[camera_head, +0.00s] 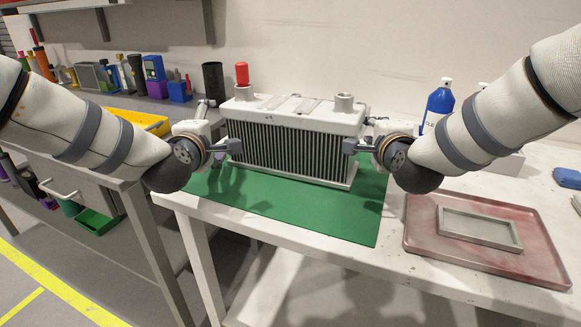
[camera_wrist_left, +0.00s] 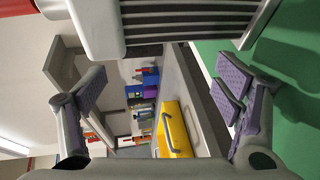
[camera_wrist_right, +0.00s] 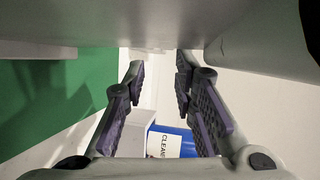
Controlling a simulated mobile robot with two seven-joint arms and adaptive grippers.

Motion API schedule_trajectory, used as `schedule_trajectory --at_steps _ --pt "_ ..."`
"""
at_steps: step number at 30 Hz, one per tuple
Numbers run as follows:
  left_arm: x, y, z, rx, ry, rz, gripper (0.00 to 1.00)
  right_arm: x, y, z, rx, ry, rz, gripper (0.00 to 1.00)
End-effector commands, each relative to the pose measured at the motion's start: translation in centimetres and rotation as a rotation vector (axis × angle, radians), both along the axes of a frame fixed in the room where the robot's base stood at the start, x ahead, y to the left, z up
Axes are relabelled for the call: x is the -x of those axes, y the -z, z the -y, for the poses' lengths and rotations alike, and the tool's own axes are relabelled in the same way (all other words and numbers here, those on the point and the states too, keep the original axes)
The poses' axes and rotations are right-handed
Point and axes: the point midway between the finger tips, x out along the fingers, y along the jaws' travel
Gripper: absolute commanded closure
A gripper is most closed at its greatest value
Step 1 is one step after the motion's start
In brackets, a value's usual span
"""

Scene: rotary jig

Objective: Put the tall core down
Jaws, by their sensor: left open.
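My right gripper (camera_head: 350,146) is at the core's right end. In the right wrist view its fingers (camera_wrist_right: 158,85) are apart with nothing between them.
A reddish tray (camera_head: 420,235) holding a grey rectangular frame (camera_head: 480,228) lies to the right on the white table. A blue bottle (camera_head: 438,104) stands behind my right arm. A yellow bin (camera_head: 142,121) and tools are at the back left. The mat's front is clear.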

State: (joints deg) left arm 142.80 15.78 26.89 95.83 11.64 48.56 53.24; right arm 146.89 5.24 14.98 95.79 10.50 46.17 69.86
Motion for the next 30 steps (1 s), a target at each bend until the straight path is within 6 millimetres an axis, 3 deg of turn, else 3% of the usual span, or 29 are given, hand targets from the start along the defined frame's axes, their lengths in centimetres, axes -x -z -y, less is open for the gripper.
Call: schedule_trajectory --at_steps 1,5,15,19,26,30 --pt "0.1 -0.3 0.0 0.000 0.000 0.003 0.17 -0.1 -0.8 0.0 -0.001 0.000 0.016 0.66" --pt "1.9 -0.6 0.0 0.001 0.001 0.001 0.17 -0.1 -0.7 -0.1 -0.001 -0.002 0.013 0.66" --pt "10.1 -2.2 -0.1 0.001 0.003 -0.001 0.17 0.0 -0.2 -0.4 0.001 -0.008 0.003 0.66" --pt "11.4 -2.5 -0.1 0.001 0.001 -0.001 0.17 0.1 -0.1 -0.5 0.001 -0.010 0.001 0.66" --pt "11.7 -2.5 -0.1 0.000 0.001 -0.001 0.17 0.1 0.1 -0.6 0.002 -0.013 -0.003 0.66" --pt "11.7 -2.5 -0.1 0.000 0.001 -0.002 0.17 0.1 0.1 -0.6 0.002 -0.015 -0.004 0.38"
